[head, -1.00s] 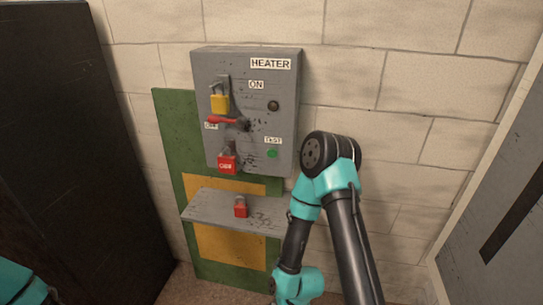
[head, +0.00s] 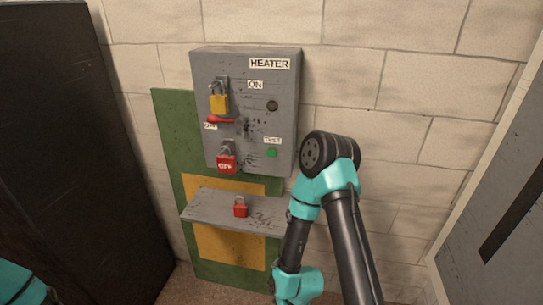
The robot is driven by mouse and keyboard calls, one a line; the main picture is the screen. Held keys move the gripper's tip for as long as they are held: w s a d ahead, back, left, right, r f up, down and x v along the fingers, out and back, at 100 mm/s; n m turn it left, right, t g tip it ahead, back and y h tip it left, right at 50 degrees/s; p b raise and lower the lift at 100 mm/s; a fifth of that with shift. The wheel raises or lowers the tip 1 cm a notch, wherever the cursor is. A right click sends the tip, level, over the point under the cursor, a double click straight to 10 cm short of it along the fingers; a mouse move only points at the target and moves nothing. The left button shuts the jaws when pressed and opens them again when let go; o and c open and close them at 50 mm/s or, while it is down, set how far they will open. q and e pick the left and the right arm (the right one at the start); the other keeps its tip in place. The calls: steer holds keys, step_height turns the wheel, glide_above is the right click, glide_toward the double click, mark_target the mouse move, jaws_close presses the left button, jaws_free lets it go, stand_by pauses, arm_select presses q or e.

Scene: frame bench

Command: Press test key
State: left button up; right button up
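The grey HEATER box (head: 270,125) is on the wall. Its green round TEST key (head: 271,153) sits at the lower right, under a white TEST label (head: 272,141). A red lever (head: 221,120) lies roughly level, its tip near the OFF label (head: 210,126). A yellow padlock (head: 219,103) hangs above the lever and a red padlock marked OFF (head: 226,165) hangs below it. A dark round fitting (head: 272,105) is on the right under the HEATER label. My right arm stands right of the box, apart from the key. Both grippers are outside the picture.
A grey shelf (head: 205,206) juts out below the box and bears another red padlock (head: 240,209). A green and yellow board (head: 172,130) is behind. A dark panel (head: 75,150) stands left and a grey panel (head: 500,200) right.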

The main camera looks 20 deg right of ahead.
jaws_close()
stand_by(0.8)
